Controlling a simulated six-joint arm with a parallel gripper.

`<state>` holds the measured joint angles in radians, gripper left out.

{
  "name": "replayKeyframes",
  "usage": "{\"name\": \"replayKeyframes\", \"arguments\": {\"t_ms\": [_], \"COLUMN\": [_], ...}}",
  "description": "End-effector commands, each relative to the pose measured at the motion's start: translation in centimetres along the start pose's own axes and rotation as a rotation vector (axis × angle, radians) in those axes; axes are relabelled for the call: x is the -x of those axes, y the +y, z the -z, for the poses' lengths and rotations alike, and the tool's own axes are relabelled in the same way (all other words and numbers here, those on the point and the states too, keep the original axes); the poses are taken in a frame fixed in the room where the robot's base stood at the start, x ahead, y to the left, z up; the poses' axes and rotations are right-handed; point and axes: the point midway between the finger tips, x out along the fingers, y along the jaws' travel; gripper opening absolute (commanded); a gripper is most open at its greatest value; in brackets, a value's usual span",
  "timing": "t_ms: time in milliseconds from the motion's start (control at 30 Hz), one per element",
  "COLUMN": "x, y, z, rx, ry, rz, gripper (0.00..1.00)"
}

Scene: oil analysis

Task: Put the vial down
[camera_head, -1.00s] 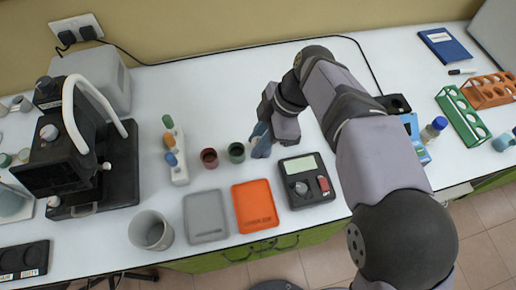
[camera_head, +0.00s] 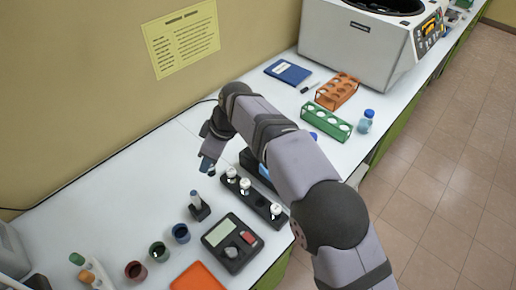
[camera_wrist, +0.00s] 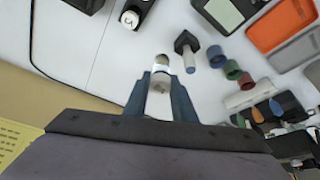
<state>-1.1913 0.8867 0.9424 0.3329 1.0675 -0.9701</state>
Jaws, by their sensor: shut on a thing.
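My gripper (camera_wrist: 160,92) is shut on a small vial (camera_wrist: 159,102), which sits between its two blue-grey fingers in the wrist view. In the head view my gripper (camera_head: 208,163) is over the white bench, at the far-left end of a black vial rack (camera_head: 262,206). The rack carries several white-capped vials. One end of the rack also shows at the top of the wrist view (camera_wrist: 135,14). The fingers hide part of the held vial; I cannot tell whether its base touches the bench.
A small black stand with a blue-grey upright (camera_head: 198,208), a blue cup (camera_head: 181,233), a green cup (camera_head: 159,252) and a black device (camera_head: 232,243) stand nearer. Green (camera_head: 327,121) and orange (camera_head: 338,92) racks and a centrifuge (camera_head: 360,45) are farther right. Bench left of my gripper is bare.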

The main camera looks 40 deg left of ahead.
Motion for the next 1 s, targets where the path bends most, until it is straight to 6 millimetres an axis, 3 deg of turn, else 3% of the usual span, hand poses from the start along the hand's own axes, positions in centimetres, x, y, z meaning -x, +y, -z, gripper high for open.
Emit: {"name": "replayKeyframes", "arguments": {"t_ms": [100,400,600,1000], "x": [1.6,4.7,5.5,5.9], "y": [4.7,14.0,16.3,17.0], "z": [-1.1,-5.3,-6.8,-7.5], "rx": [-0.211,-0.704,-0.847,-0.898], "ry": [0.001,0.000,0.002,0.000], "rz": [-0.090,-0.293,-0.351,-0.370], "gripper": [0.00,0.00,0.00,0.00]}}
